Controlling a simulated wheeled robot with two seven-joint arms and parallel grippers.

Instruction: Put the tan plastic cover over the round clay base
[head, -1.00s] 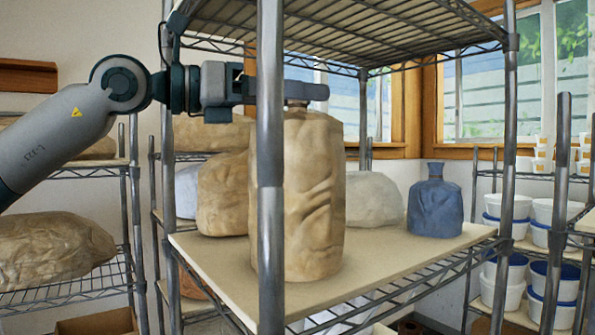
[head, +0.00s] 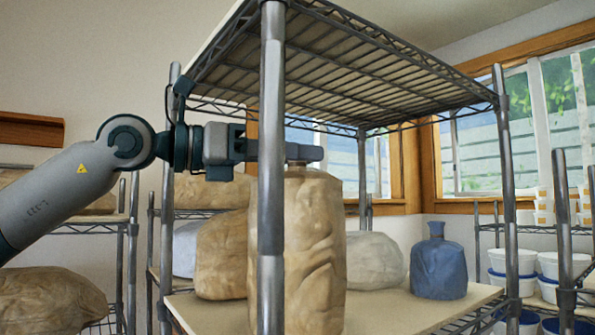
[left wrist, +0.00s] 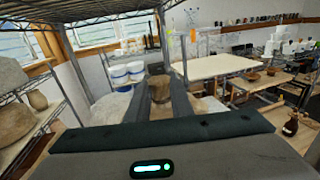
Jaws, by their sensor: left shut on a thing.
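The tan plastic cover (head: 317,250) is tall, crinkled and upright, partly hidden behind a shelf post in the head view. My left gripper (head: 305,152) is shut on its narrow top. The cover's lower end is cut off by the picture edge, so I cannot tell whether it touches anything. In the left wrist view my left gripper (left wrist: 160,83) points away from the camera, with the tan cover (left wrist: 160,98) between and below its fingers. I cannot pick out the round clay base with certainty. My right gripper does not show.
A wire shelf's front post (head: 271,200) stands close before the cover, and a wire shelf top (head: 350,75) hangs above. A blue bottle (head: 438,268), a grey wrapped lump (head: 375,260) and a tan wrapped form (head: 222,255) stand on the shelf board (head: 400,310).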

